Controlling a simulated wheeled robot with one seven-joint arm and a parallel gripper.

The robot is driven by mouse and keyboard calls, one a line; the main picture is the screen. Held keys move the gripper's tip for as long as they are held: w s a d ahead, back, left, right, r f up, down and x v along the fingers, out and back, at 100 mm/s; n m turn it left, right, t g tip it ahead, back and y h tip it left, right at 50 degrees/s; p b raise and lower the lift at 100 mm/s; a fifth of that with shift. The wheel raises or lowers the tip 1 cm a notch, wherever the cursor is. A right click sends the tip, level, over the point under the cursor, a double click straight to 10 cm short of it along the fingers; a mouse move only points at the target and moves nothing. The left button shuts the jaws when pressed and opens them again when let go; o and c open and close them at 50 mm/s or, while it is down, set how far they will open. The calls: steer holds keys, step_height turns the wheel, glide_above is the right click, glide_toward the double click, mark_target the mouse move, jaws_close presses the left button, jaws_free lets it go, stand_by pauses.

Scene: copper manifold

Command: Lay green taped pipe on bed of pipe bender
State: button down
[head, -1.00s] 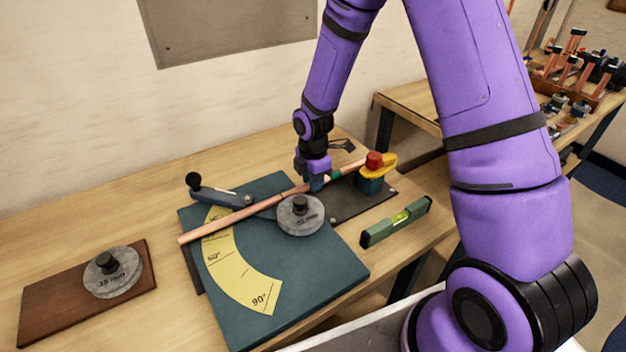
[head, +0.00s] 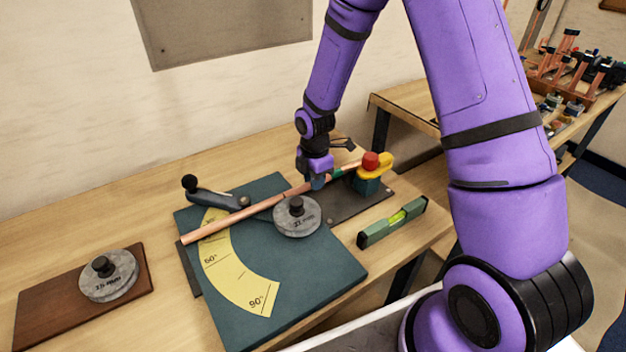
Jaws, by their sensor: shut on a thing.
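The copper pipe (head: 228,224) lies slantwise across the pipe bender, passing behind the grey round former (head: 298,216). Its green tape (head: 336,172) shows just right of my gripper. The bender has a dark teal plate (head: 325,265) with a yellow angle scale (head: 232,268) and a lever (head: 216,196). My gripper (head: 316,184) points down and is shut on the pipe between former and tape. I cannot tell whether the pipe touches the bed.
A green spirit level (head: 392,222) lies near the bench's right edge. A brown board (head: 62,312) with another round former (head: 108,274) lies at left. A second bench at the upper right holds several copper fittings (head: 575,65). Bench space behind the lever is clear.

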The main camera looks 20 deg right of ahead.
steer(key=c, duration=0.6)
jaws_free()
steer(key=shift+r, duration=3.5)
